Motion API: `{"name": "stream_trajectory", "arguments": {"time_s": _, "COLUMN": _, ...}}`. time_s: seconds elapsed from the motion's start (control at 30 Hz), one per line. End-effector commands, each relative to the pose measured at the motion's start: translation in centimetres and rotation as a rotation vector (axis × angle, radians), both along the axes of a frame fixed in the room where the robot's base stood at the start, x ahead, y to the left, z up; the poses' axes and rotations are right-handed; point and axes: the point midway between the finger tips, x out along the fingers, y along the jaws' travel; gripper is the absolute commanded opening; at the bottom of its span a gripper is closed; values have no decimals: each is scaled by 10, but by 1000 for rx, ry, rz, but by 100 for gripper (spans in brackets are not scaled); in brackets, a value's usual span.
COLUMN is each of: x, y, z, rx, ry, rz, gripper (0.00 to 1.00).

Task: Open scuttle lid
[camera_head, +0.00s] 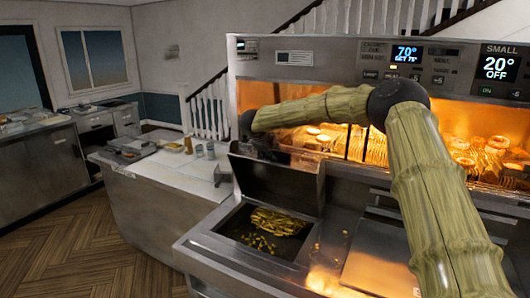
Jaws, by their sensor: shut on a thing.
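The scuttle lid (285,184) is a dark metal panel in the middle of the camera_head view. It stands raised and tilted at the back of the scuttle (232,223), whose opening is uncovered. Golden fried bits (278,220) lie inside the scuttle. My gripper (262,152) is at the lid's upper left edge and is shut on the lid. Its fingers are dark and small, and the exact grip point is partly hidden. My arm with pale green segments reaches across from the right.
The glowing heated cabinet (485,150) with food stands behind my arm, under a control panel (440,68). A pale counter (160,170) with small tubs and trays is to the left. The wooden floor (75,240) at the left is clear.

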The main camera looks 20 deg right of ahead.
Motion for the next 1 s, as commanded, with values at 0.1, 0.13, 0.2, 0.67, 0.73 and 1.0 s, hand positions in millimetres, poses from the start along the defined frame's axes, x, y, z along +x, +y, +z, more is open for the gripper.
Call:
{"name": "stream_trajectory", "arguments": {"time_s": 0.1, "x": -5, "y": -7, "z": -11, "rx": 14, "ry": 21, "rz": -5, "gripper": 0}}
{"name": "stream_trajectory", "arguments": {"time_s": 0.13, "x": -6, "y": -8, "z": -11, "rx": 16, "ry": 22, "rz": -5, "gripper": 0}}
{"name": "stream_trajectory", "arguments": {"time_s": 0.2, "x": -7, "y": -10, "z": -12, "rx": 18, "ry": 25, "rz": -5, "gripper": 0}}
{"name": "stream_trajectory", "arguments": {"time_s": 0.67, "x": -8, "y": -13, "z": -13, "rx": 17, "ry": 27, "rz": -9, "gripper": 39}}
{"name": "stream_trajectory", "arguments": {"time_s": 0.73, "x": -8, "y": -12, "z": -13, "rx": 17, "ry": 27, "rz": -9, "gripper": 39}}
{"name": "stream_trajectory", "arguments": {"time_s": 1.0, "x": -6, "y": -9, "z": -9, "rx": 17, "ry": 22, "rz": -5, "gripper": 39}}
